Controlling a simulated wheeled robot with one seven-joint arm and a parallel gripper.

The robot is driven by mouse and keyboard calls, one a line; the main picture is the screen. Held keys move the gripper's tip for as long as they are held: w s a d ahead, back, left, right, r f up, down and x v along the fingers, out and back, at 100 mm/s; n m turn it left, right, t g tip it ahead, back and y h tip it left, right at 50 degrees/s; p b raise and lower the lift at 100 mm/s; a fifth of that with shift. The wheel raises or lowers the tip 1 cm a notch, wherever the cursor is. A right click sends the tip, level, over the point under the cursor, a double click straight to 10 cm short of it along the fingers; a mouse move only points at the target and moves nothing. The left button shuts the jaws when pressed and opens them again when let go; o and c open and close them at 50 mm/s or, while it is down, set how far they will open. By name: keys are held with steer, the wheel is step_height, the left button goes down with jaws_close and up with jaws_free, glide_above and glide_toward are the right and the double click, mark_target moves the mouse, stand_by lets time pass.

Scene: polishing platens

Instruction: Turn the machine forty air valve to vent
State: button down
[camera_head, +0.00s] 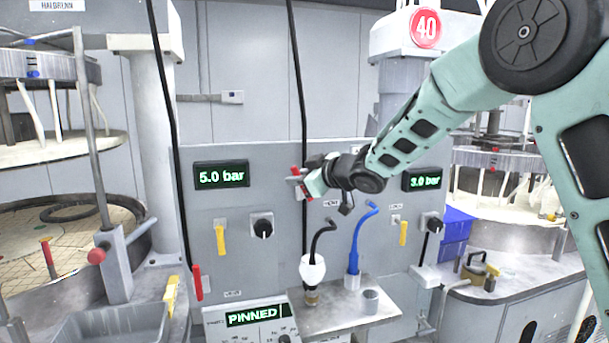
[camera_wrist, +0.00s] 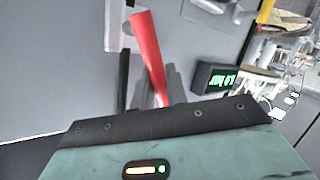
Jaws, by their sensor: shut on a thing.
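A red valve lever (camera_head: 296,171) shows on the grey wall panel, left of centre between the two pressure displays, partly hidden by my gripper. My gripper (camera_head: 304,182) reaches in from the right and is shut on this lever. In the wrist view the red lever (camera_wrist: 148,55) runs up from between my fingers (camera_wrist: 150,92), tilted in the picture, beside a pale bracket on the wall. The lever's lower end and pivot are hidden there. The round red sign "40" (camera_head: 426,28) hangs on the machine at upper right. Vent markings cannot be read.
Another red lever (camera_head: 197,283) hangs lower left, with yellow levers (camera_head: 220,241) and (camera_head: 403,233) on the panel. A blue hose (camera_head: 357,240) and a black hose (camera_head: 318,240) rise from a small shelf (camera_head: 335,318) below.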

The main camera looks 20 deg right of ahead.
steer(key=a+f+n+h+b, duration=0.1)
steer(key=n+h, duration=0.1)
steer(key=a+f+n+g+h+b, duration=0.1)
steer(key=n+h+b, duration=0.1)
steer(key=a+f+n+h+b, duration=0.1)
steer(key=f+h, duration=0.1)
steer(key=shift+n+g+b, duration=0.3)
steer(key=shift+n, duration=0.1)
steer(key=shift+f+n+h+b, duration=0.65)
steer(key=shift+h+b, duration=0.25)
steer(key=shift+b, duration=0.35)
steer(key=shift+r, duration=0.1)
steer(key=c, duration=1.5)
jaws_free()
steer(key=shift+o, duration=0.2)
steer(key=b+v, duration=0.3)
steer(key=v, duration=1.4)
steer(key=shift+s, duration=0.2)
